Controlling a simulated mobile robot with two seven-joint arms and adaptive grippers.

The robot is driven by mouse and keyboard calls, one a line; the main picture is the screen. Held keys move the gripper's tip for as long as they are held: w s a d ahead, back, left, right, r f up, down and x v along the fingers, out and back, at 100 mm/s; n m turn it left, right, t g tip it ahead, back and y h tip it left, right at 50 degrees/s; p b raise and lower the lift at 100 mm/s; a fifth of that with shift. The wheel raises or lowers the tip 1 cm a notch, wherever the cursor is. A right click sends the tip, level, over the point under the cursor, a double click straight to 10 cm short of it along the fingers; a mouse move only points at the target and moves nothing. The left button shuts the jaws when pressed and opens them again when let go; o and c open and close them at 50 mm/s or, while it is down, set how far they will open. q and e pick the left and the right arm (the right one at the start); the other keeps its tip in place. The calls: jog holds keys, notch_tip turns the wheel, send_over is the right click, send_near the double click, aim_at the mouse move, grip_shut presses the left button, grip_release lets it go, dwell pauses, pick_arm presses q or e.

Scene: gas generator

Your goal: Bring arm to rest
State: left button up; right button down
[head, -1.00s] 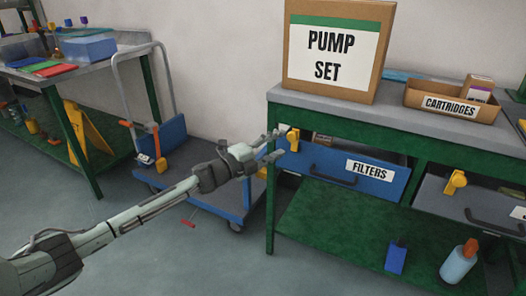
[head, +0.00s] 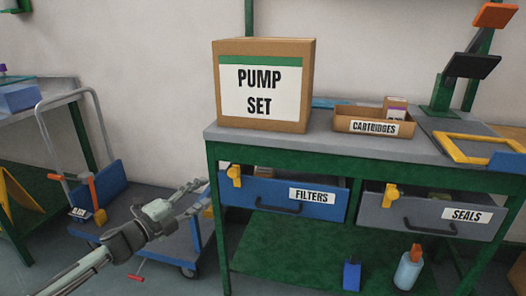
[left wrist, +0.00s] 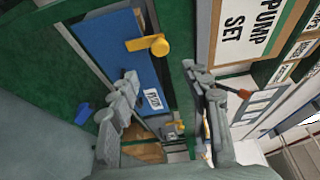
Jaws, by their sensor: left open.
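My left gripper (head: 203,197) is open and empty in the head view, its fingers pointing right. It appears just left of and below the yellow latch (head: 235,175) on the blue FILTERS drawer (head: 275,198), apart from it in the picture. The left wrist view shows the two spread fingers (left wrist: 160,82) with nothing between them, the blue drawer front (left wrist: 118,42) and yellow latch (left wrist: 150,45) beyond. My left arm comes in from the lower left. My right gripper is not in view.
The green workbench (head: 400,150) carries a PUMP SET box (head: 262,125) and a CARTRIDGES tray (head: 365,127). A grey SEALS drawer (head: 430,213) is at right. A blue trolley (head: 180,245) stands behind my left arm. Bottles stand on the lower shelf (head: 310,275).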

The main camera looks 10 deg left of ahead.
pick_arm(q)
jog(key=s+f+n+g+y, duration=0.1)
jog(key=s+f+n+y, duration=0.3)
jog(key=f, duration=0.3)
jog(key=s+a+f+n+g+y, duration=0.1)
jog(key=s+f+n+g+y, duration=0.15)
jog(key=f+n, duration=0.3)
jog(key=s+f+n+g+y, duration=0.15)
jog(key=s+f+n, duration=0.25)
jog(key=f, duration=0.4)
jog(key=s+d+f+n+g, duration=0.1)
jog(key=s+f, duration=0.3)
jog(key=s, duration=0.4)
jog(key=s+d+f+n+g, duration=0.2)
jog(key=s+f+n+g, duration=0.2)
jog(key=s, duration=0.3)
jog(key=s+d+f+n+g, duration=0.1)
jog(key=s+f+n+g, duration=0.2)
jog(key=s, duration=0.5)
jog(key=shift+s+d+f+y, duration=0.25)
jog(key=shift+s+f+y, duration=0.1)
jog(key=shift+f, duration=0.55)
